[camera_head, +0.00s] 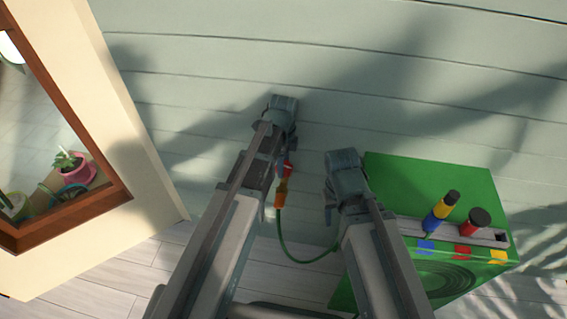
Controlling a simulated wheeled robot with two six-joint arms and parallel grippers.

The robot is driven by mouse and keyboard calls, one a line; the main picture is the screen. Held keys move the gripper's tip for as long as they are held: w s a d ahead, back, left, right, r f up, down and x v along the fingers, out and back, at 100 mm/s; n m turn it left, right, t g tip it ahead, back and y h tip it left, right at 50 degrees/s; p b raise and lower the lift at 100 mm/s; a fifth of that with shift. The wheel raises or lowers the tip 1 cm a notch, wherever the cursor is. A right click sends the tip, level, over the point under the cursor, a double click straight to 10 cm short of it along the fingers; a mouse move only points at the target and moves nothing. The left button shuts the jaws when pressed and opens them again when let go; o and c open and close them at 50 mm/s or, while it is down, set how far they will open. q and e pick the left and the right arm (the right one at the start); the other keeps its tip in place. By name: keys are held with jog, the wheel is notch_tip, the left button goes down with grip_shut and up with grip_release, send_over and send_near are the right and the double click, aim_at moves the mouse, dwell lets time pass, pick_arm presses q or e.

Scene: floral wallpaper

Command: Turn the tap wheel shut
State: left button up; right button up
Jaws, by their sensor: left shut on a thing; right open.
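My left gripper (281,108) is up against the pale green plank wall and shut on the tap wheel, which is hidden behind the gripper. Just below it a red piece (288,167) and an orange-yellow hose connector (281,192) show, partly behind my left arm. A green hose (283,240) hangs from the connector and curves right, behind my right arm. My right gripper (343,167) is open, to the right of the connector and apart from it. What lies between its fingers cannot be seen.
A green box (430,180) with a grey tray on top stands at the right, near my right arm. Handled tools in yellow-blue (440,212) and red (475,222) stand in it. At the left is a brown-framed window (75,215) with a pink plant pot (77,174).

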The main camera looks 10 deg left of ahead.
dwell(0.3)
pick_arm(q)
jog(key=o, duration=1.4)
